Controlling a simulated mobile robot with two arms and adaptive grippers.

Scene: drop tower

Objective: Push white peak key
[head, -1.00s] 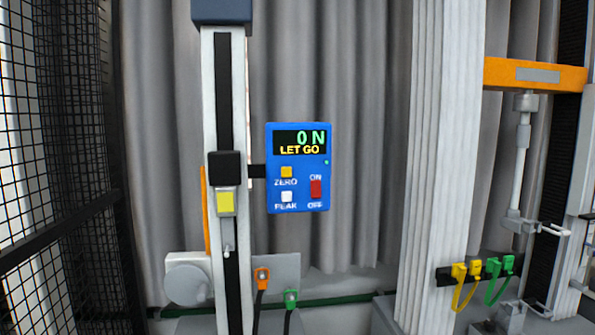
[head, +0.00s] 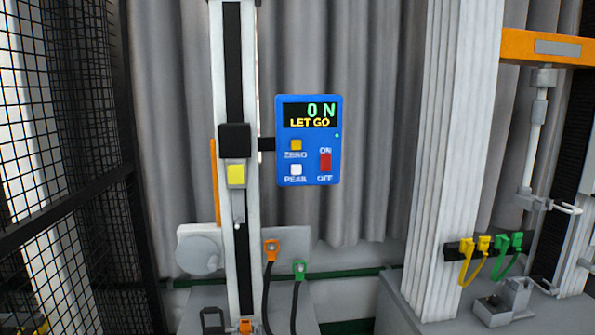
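The gauge's display (head: 310,115) reads "0 N" and "LET GO". The gauge is fixed by a black arm to a carriage on the upright column. Neither of my grippers is in view.
A black mesh guard (head: 60,150) stands at the left. A thick white pillar (head: 450,160) is right of the gauge. Orange (head: 271,250) and green (head: 299,270) clips with black cables are below it. Yellow (head: 473,248) and green (head: 508,245) clips hang further right. The space before the gauge is clear.

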